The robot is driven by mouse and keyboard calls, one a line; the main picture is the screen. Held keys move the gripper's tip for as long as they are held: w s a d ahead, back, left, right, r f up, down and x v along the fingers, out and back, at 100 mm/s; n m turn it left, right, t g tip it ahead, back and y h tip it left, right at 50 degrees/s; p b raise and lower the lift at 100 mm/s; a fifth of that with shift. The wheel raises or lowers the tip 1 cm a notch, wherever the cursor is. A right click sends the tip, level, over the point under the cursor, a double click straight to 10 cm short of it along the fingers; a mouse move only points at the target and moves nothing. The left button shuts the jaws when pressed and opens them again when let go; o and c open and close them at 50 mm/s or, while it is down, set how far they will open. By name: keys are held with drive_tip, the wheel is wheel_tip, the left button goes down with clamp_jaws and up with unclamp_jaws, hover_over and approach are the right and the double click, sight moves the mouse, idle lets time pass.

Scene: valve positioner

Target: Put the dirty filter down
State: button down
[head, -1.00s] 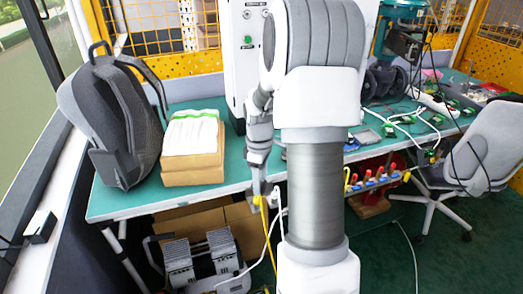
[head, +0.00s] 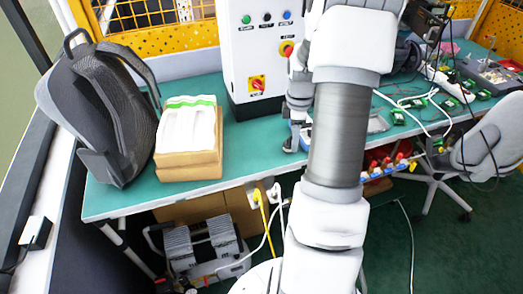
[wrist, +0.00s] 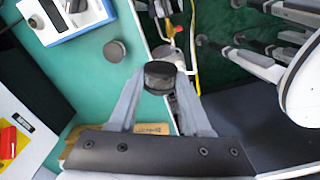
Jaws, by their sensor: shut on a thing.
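My gripper (wrist: 161,88) is shut on a short dark cylinder, the dirty filter (wrist: 160,74), held between its two fingertips in the wrist view. The held filter appears above the table's front edge; its exact height I cannot tell. A second dark grey cylinder (wrist: 115,51) stands apart on the green table (wrist: 100,85), to the upper left of the held one. In the head view my gripper (head: 291,143) is small, in front of the white control cabinet (head: 258,55), and the filter cannot be made out there.
A blue-and-white device (wrist: 70,18) stands near the second cylinder. A backpack (head: 105,110) and a cardboard box (head: 188,166) sit on the table's left. A compressor (head: 205,250) stands below. Yellow and white hoses hang at the front edge. Green tabletop between box and cabinet is clear.

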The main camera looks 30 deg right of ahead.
drive_tip(key=w+a+f, duration=0.1)
drive_tip(key=w+f, duration=0.1)
drive_tip(key=w, duration=0.1)
drive_tip(key=w+a+f, duration=0.2)
drive_tip(key=w, duration=0.2)
drive_tip(key=w+a+f, duration=0.1)
drive_tip(key=w+f, duration=0.2)
drive_tip(key=shift+w+a, duration=0.3)
drive_tip(key=shift+a, duration=0.05)
drive_tip(key=shift+f, duration=1.95)
drive_tip(key=shift+f, duration=0.1)
drive_tip(key=shift+c, duration=1.8)
unclamp_jaws()
